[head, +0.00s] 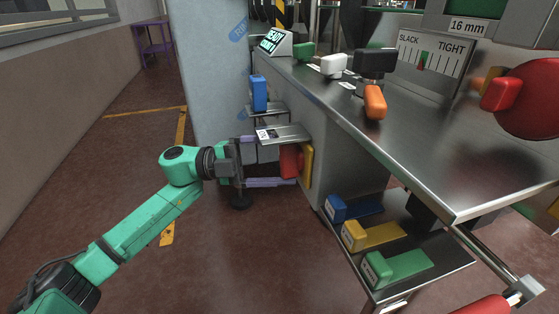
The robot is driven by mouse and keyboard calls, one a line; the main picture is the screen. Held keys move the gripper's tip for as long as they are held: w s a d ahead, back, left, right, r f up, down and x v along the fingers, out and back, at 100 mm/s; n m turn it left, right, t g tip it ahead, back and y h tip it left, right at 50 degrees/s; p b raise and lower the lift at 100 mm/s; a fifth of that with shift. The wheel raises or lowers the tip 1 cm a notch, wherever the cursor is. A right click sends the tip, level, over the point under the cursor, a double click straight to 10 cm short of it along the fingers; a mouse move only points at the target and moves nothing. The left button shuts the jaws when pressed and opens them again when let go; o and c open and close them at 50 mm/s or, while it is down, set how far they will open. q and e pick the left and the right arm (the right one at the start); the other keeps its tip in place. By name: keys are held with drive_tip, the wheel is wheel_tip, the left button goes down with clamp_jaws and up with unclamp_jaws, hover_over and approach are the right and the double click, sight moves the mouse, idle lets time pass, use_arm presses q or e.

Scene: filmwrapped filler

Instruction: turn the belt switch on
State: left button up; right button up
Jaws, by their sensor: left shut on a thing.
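My left gripper (296,161), on a green arm, reaches the side of the steel bench. Its two pale purple fingers lie above and below a red block (291,160) with a yellow plate (307,164) behind it. The gripper is shut on this red block, which seems to be a switch on the bench side; no label on it can be read. A small grey shelf with a white tag (265,134) partly hides the upper finger. My right gripper is not in view.
The bench top (440,150) carries an orange-handled lever (375,102), white and green blocks and a READY display (275,40). A SLACK/TIGHT gauge (425,62) and red knob (530,95) stand right. Blue, yellow and green blocks lie on a low shelf.

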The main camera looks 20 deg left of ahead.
use_arm(q)
drive_tip(key=shift+m+g+y, duration=0.3)
drive_tip(key=shift+m, duration=0.7)
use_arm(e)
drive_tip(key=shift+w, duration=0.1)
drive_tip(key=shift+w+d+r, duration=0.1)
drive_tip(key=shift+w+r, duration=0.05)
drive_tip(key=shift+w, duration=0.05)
use_arm(q)
drive_tip(key=o, duration=1)
drive_tip(key=shift+a, duration=0.1)
drive_tip(key=s+a, duration=0.2)
drive_tip(key=a, duration=1.2)
drive_tip(key=shift+s+f, duration=0.25)
drive_tip(key=shift+f, duration=0.1)
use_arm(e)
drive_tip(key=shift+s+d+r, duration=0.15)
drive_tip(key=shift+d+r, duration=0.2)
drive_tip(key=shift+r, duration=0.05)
